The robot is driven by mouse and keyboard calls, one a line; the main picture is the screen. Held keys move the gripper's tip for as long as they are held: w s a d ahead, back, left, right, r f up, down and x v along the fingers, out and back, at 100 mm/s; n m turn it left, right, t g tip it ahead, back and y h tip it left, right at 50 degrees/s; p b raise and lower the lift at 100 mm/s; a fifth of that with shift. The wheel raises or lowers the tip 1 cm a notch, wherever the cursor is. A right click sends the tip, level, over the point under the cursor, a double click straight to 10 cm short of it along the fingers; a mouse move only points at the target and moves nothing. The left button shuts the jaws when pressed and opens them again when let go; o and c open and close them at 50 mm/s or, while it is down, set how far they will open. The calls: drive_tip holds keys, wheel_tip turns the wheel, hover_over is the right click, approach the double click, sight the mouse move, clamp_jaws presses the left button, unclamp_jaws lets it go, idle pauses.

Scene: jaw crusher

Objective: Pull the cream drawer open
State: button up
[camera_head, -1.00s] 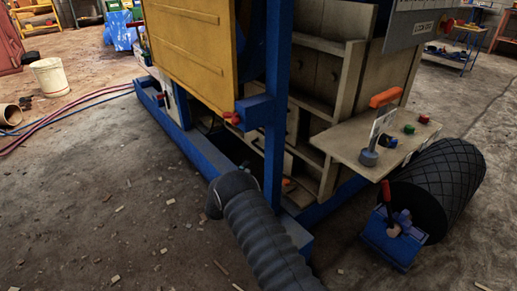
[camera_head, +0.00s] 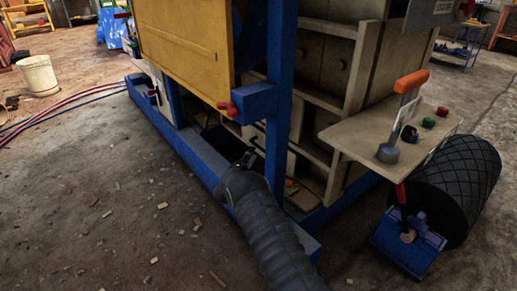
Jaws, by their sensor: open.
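The cream cabinet (camera_head: 368,62) stands behind the blue post, with shelves and doors. Low down, just left of the post, a cream front (camera_head: 243,130) with a dark curved handle looks like the drawer; the post and my arm partly hide it, and I cannot tell how far out it stands. My dark ribbed arm reaches up from the bottom. My gripper (camera_head: 252,152) is small and dark at its end, open, near the low cream front. I cannot make out contact with the handle.
The blue post (camera_head: 281,85) stands close to my arm. The yellow panel (camera_head: 185,45) hangs at upper left. A cream side shelf (camera_head: 352,137) with an orange-handled lever (camera_head: 410,82) juts out right, above a black drum (camera_head: 458,190).

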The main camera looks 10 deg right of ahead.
sight(259, 146)
drive_tip(key=shift+b+x, duration=0.4)
drive_tip(key=shift+x, duration=2.65)
clamp_jaws()
